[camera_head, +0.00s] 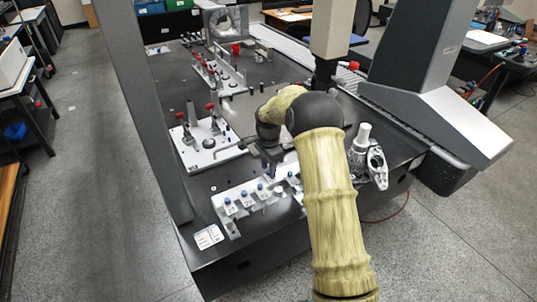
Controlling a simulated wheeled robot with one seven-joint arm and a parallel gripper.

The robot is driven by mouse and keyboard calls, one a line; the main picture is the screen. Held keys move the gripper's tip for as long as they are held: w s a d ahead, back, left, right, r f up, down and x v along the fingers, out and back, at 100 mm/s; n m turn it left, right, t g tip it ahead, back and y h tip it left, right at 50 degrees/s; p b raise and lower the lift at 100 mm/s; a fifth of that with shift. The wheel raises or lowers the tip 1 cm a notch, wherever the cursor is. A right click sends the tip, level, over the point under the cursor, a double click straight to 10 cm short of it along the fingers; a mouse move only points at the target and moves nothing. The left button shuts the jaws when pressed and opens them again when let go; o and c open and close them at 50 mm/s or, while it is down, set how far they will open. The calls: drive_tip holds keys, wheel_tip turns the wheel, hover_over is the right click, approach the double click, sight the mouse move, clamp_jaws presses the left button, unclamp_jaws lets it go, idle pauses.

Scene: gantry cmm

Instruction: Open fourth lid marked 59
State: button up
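A white row of small units with blue tops (244,196) stands near the front edge of the dark table. These may be the lids, but their markings are too small to read, so I cannot tell which one is marked 59. My arm, in a yellowish sleeve, reaches over the right part of the row and hides some of it.
A white plate with red-topped clamps (205,150) sits behind the row. A metal part with a white cylinder (363,138) stands right of my arm. A white card (208,237) lies at the front left. The gantry's grey column (420,45) rises at the right.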

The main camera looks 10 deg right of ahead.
wheel_tip(320, 180, up, 17)
idle(0.5)
drive_tip(key=shift+r, duration=0.1)
drive_tip(key=s+f+n+t+p, duration=0.1)
drive_tip(key=s+n, duration=0.6)
drive_tip(key=s, duration=0.8)
drive_tip(key=s+f+n+t+p, duration=0.1)
drive_tip(key=s+n+p, duration=0.3)
drive_tip(key=s, duration=1.1)
drive_tip(key=n, duration=0.3)
drive_tip(key=shift+s+d+f+t, duration=0.15)
drive_tip(key=shift+s+f+t, duration=0.1)
drive_tip(key=shift+t, duration=0.05)
drive_tip(key=shift+w, duration=0.1)
idle(1.0)
